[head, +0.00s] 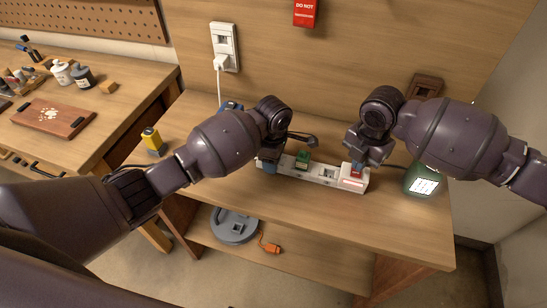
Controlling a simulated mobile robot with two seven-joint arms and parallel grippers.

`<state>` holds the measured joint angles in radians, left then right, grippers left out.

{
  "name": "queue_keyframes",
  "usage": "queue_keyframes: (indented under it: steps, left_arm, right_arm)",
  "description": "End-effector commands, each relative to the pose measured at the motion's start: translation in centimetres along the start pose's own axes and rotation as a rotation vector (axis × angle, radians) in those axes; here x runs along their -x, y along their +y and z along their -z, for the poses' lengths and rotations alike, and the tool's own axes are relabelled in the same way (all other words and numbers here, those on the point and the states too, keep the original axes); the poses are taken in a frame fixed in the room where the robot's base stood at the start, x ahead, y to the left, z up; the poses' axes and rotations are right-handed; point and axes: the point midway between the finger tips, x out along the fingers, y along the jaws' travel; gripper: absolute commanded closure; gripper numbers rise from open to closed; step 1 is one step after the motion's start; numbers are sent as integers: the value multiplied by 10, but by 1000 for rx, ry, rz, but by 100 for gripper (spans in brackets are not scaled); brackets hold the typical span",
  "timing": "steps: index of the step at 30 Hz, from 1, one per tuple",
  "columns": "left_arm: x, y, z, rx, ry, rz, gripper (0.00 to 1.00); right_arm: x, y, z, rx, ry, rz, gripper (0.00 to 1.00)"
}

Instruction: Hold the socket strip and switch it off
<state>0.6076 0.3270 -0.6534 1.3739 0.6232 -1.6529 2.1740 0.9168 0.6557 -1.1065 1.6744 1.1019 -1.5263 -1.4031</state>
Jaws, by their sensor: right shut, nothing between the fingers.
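The white socket strip (325,173) lies on the wooden bench, running left to right. A green plug (302,159) sits in one of its sockets. Its right end carries a red part (356,170) that looks like the switch, above a label with a red edge. My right gripper (356,162) is shut and empty, pointing down right at that red part; I cannot tell whether it touches. My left gripper (268,166) is at the strip's left end, by a blue piece. My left forearm hides much of it, so its fingers cannot be read.
A lit green box (422,181) stands right of the strip. A yellow item (152,140) stands on the bench at left. A white wall outlet (223,46) with a plugged cord is behind. A grey reel (234,225) and orange plug (270,247) are on the lower shelf.

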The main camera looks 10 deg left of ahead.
Motion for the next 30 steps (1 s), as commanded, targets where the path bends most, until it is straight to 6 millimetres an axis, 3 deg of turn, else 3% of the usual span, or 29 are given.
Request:
queue_keyframes:
  steps: [30]
  left_arm:
    - [0, 0, 0, 0, 0, -1, 83]
  right_arm:
    - [-7, 0, 0, 0, 1, 1, 100]
